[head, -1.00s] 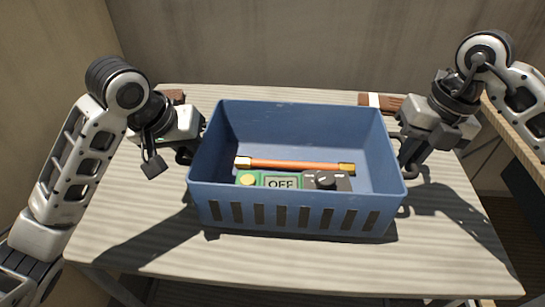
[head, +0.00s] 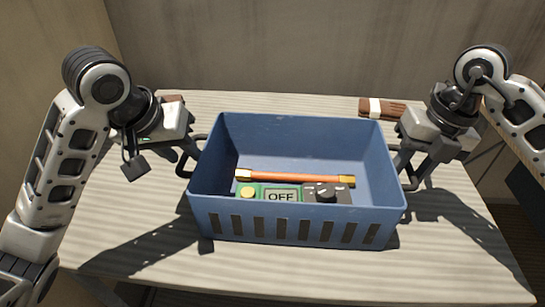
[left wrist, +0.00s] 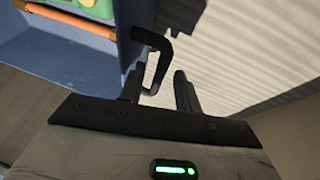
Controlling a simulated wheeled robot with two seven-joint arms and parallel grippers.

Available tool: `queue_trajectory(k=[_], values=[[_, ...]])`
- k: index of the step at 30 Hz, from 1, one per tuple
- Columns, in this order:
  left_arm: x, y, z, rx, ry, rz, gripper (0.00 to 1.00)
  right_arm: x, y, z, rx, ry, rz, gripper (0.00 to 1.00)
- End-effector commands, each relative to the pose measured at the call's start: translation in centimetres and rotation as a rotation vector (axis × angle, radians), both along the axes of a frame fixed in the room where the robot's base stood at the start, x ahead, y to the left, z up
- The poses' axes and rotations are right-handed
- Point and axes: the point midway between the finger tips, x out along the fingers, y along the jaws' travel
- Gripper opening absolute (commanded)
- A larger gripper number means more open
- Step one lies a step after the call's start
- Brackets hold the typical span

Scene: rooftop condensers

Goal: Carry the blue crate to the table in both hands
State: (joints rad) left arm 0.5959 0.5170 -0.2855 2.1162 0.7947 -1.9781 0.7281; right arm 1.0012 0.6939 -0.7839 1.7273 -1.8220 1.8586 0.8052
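The blue crate (head: 300,212) stands upright on the table (head: 460,250), near its middle. It holds an orange rod (head: 295,177) with brass ends and a green panel (head: 265,194) marked OFF. In the left wrist view the crate wall (left wrist: 65,65) is at the upper left. My left gripper (left wrist: 158,90) is open, its fingers apart, with the dark left handle (left wrist: 153,45) at and just beyond the gap. In the head view my left gripper (head: 180,146) is beside that handle. My right gripper (head: 415,170) is at the crate's right handle; its finger gap is unclear.
A brown bundle with a white band (head: 378,107) lies at the table's back right. A brown item (head: 172,99) lies at the back left, partly hidden by my left arm. Walls stand behind and at left. The table front is clear.

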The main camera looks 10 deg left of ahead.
Motion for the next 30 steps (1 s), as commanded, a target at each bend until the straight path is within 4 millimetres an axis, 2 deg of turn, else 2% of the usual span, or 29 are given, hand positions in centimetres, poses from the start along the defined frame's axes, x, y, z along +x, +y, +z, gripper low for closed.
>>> queue_trajectory(k=[3,9,17,20,30], values=[[-0.9,0.8,2.7,0.011,-0.010,0.002,0.33,0.0,0.0,0.0,0.000,0.000,0.001,0.33],[-2.4,1.3,5.9,0.008,-0.005,0.004,0.33,0.0,0.0,0.0,0.001,0.000,0.001,0.33],[-3.2,1.5,7.4,0.003,0.001,0.002,0.33,0.0,-0.1,0.5,0.001,-0.002,0.001,0.33],[-3.2,1.5,7.4,0.002,0.002,0.003,0.33,0.1,-0.3,1.8,0.001,-0.004,-0.001,0.33],[-3.2,1.5,7.4,0.002,0.000,0.002,0.33,0.1,-1.8,8.9,0.000,-0.006,-0.001,0.33]])
